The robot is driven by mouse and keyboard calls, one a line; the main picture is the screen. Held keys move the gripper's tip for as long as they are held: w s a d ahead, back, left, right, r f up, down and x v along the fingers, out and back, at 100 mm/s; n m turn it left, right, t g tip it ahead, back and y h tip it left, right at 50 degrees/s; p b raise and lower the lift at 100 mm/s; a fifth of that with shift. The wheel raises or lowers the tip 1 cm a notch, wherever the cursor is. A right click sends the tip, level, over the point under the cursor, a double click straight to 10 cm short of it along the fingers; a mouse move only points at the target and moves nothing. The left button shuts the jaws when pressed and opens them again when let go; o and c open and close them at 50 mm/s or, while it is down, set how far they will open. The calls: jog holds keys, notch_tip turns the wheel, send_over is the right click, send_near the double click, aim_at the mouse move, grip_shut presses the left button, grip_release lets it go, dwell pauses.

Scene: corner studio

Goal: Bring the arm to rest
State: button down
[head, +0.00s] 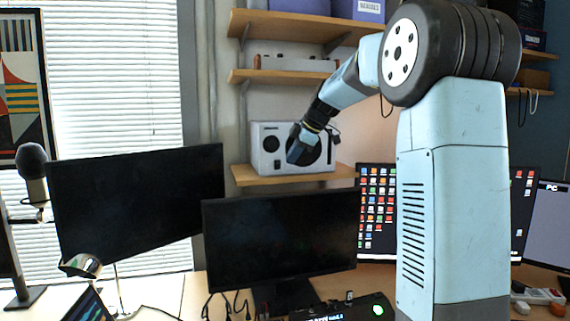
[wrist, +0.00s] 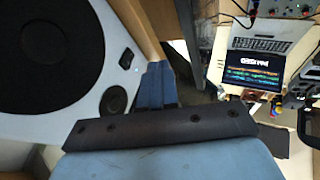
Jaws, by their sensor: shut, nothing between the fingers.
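My gripper (head: 300,146) is in the head view, at the end of my raised light-blue arm. It appears in front of the white speaker box (head: 268,140) on the lowest wall shelf and covers part of it. In the wrist view my gripper's blue fingers (wrist: 158,84) are together with nothing between them. The speaker's white front with round black cones (wrist: 112,100) fills the left of that view, close beside the fingers. I cannot tell whether they touch.
Wall shelves (head: 290,77) rise behind the arm. Two dark monitors (head: 135,200) (head: 280,240) and a lit screen (head: 378,205) stand below on the desk. A microphone (head: 32,165) is at the far left. A laptop (wrist: 252,62) lies on the desk in the wrist view.

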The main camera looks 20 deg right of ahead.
jog(key=s+v, duration=0.1)
jog(key=v, duration=0.4)
jog(key=s+a+f+m+h, duration=0.15)
jog(key=s+a+m, duration=0.25)
jog(key=s, duration=0.6)
jog(key=s+f+m+h, duration=0.1)
jog(key=s+f+m, duration=0.3)
jog(key=s, duration=0.5)
jog(key=s+f+m+h, duration=0.1)
jog(key=s+f+m, duration=0.3)
jog(key=s, duration=0.5)
jog(key=s+f+m+h, duration=0.1)
jog(key=s+f+m, duration=0.3)
jog(key=s, duration=0.5)
jog(key=shift+s+f+m, duration=0.3)
jog(key=shift+f+m, duration=0.1)
jog(key=shift+f, duration=0.55)
jog(key=shift+d, duration=0.1)
